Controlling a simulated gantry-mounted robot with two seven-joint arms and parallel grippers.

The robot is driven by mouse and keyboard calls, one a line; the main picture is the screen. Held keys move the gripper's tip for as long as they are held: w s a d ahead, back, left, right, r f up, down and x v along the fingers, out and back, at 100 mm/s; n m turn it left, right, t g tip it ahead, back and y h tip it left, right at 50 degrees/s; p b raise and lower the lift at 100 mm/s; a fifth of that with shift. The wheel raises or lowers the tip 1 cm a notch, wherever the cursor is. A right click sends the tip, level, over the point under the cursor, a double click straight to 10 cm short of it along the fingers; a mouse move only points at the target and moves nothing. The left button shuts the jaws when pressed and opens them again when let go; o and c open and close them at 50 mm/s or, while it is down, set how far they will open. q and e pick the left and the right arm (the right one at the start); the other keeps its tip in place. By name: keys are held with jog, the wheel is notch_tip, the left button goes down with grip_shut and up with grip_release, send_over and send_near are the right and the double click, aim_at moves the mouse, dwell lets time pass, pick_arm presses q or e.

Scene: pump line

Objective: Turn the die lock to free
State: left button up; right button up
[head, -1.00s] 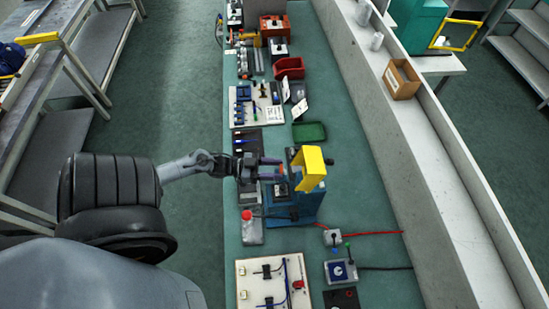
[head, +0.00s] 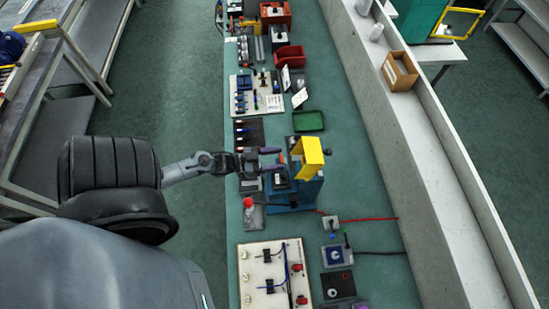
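The blue press (head: 306,190) with a yellow guard (head: 308,157) stands on the green bench near the middle of the head view. My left gripper (head: 270,159) reaches in from the left at the press's near-left side. Its two purple fingers are spread apart, with no object visible between them. A dark die area (head: 281,180) shows below and right of the fingers. The die lock is too small to pick out, and I cannot tell its position. My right gripper is not in view.
A grey box with a red button (head: 249,204) sits left of the press. A white board with valves (head: 272,272) and a blue-faced switch box (head: 336,256) lie nearer. A green tray (head: 308,121) lies beyond the press. A concrete ledge (head: 430,150) runs along the right.

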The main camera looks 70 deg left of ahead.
pick_arm(q)
jog(key=shift+o, duration=0.8)
jog(key=shift+a, duration=0.1)
